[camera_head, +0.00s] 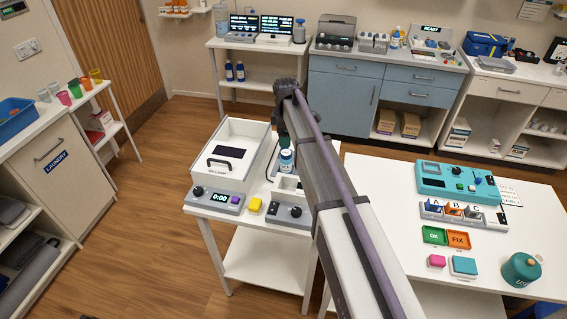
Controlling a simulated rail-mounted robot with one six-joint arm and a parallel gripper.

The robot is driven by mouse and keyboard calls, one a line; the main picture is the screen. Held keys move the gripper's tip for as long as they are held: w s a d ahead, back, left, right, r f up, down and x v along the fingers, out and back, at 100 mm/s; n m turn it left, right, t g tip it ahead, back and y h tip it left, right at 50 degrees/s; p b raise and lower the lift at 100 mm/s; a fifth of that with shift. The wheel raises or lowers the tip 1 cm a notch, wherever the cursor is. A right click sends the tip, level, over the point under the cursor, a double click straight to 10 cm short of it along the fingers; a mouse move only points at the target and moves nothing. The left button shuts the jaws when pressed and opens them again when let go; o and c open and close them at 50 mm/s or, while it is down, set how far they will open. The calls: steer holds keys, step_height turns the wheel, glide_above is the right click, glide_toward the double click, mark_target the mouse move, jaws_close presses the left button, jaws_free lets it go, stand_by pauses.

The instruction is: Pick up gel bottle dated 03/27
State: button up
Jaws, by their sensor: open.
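Two dark blue bottles (235,72) stand on the lower shelf of the back stand. A white and blue bottle (395,38) is on the back counter. No date can be read on any bottle, so I cannot tell which one is dated 03/27. My arm rises through the middle and bends down near the small table.
Floor at left is clear.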

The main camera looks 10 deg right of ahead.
mark_target(286, 152)
step_height(286, 152, down, 11)
steer(key=b, duration=0.9)
steer(key=shift+r, duration=0.45)
steer(key=c, duration=1.1)
steer(key=shift+o, duration=0.2)
